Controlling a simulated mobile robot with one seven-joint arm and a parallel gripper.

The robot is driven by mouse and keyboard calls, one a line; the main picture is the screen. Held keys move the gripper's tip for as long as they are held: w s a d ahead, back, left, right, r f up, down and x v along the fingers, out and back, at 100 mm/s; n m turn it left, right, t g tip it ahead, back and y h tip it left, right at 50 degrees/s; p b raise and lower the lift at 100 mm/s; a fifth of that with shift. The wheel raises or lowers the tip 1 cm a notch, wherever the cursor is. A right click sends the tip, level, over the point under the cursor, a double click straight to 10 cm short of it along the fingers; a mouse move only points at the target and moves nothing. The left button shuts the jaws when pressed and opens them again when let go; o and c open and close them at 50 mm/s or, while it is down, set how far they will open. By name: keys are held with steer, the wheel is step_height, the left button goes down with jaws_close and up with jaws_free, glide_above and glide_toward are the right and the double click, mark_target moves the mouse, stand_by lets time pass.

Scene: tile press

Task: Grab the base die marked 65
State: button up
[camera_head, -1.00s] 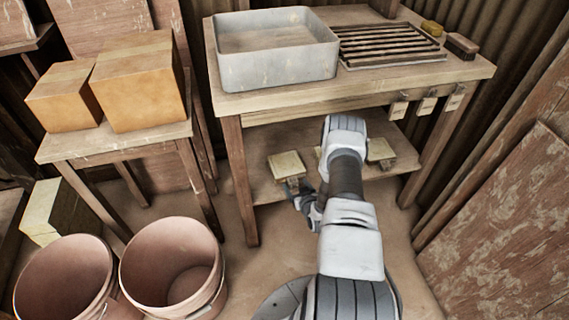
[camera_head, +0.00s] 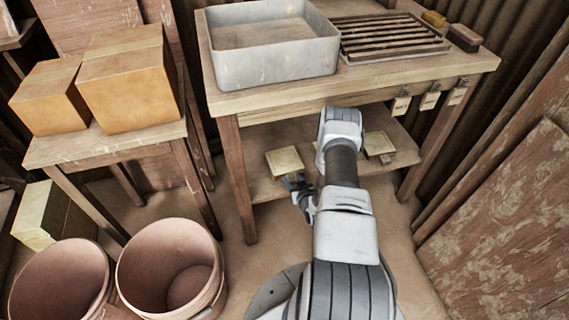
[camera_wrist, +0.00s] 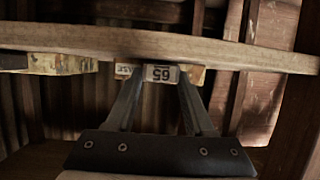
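The base die is a square cream plate (camera_head: 285,161) on the lower shelf, left of my arm in the head view. In the wrist view its small white label block reads 65 upside down (camera_wrist: 160,73). Cream edges of the die (camera_wrist: 197,73) show on both sides of that block. My gripper (camera_wrist: 162,82) has its fingertips on either side of the 65 block, very close to it; I cannot tell if they touch it. In the head view my gripper (camera_head: 301,190) is at the plate's front edge, partly hidden by my arm.
A second cream plate (camera_head: 378,144) lies on the lower shelf (camera_head: 262,182), right of my arm. The bench top (camera_head: 270,97) overhangs the shelf and carries a grey basin (camera_head: 275,70). The front left bench leg (camera_head: 238,190) stands close to my gripper. Tags hang at the right.

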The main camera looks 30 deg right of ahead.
jaws_close()
steer(key=shift+w+r, duration=0.1)
steer(key=shift+r, duration=0.05)
stand_by(0.9)
